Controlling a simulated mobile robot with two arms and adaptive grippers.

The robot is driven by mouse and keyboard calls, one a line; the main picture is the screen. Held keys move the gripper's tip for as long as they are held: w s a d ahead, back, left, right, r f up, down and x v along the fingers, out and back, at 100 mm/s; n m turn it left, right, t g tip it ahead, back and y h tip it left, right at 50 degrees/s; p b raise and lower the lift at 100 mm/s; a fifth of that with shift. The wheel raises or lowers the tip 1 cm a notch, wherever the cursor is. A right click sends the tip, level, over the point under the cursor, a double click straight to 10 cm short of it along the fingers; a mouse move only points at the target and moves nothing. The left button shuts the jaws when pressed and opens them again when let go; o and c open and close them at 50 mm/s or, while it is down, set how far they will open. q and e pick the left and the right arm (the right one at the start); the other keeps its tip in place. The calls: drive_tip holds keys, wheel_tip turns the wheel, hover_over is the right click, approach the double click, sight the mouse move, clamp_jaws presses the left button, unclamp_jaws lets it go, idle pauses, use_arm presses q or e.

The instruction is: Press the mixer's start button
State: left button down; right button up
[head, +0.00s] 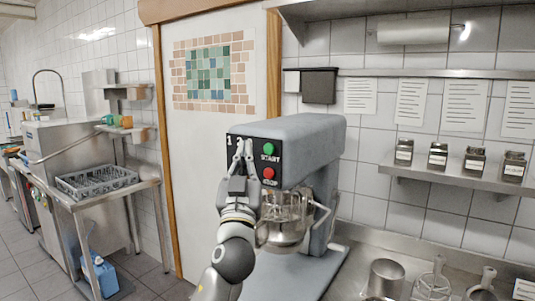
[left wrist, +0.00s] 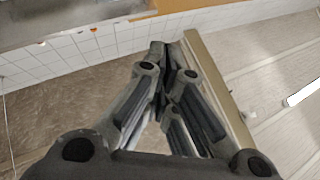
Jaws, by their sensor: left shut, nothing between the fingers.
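The grey mixer (head: 305,135) stands on the steel counter in the middle of the head view. Its black front panel carries a green START button (head: 268,148) above a red STOP button (head: 268,173). My left gripper (head: 244,146) is shut and empty, fingers pointing up, in front of the panel just left of the green button. It covers part of the panel's white figures. Whether the tips touch the panel, I cannot tell. In the left wrist view the closed fingers (left wrist: 165,50) show, but neither button does. My right gripper is not in view.
The mixer's bowl (head: 284,232) with its wire guard is below the head, right of my left wrist. Steel containers (head: 386,277) stand on the counter at the lower right. A wall shelf (head: 455,176) holds several small jars. A dish rack (head: 97,181) is at the left.

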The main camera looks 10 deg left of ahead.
sight(269, 149)
use_arm(q)
drive_tip(key=shift+w+d+b, duration=0.3)
drive_tip(key=shift+w+b, duration=0.2)
drive_tip(key=shift+w, duration=0.35)
drive_tip(key=shift+w+d+b, duration=0.35)
drive_tip(key=shift+w+b, duration=0.15)
drive_tip(key=shift+w, duration=0.3)
drive_tip(key=shift+w+d+b, duration=0.3)
drive_tip(key=shift+w+b, duration=0.2)
drive_tip(key=shift+w, duration=0.35)
drive_tip(key=shift+w+d+b, duration=0.15)
drive_tip(key=shift+w+b, duration=0.25)
drive_tip(key=shift+b, duration=0.25)
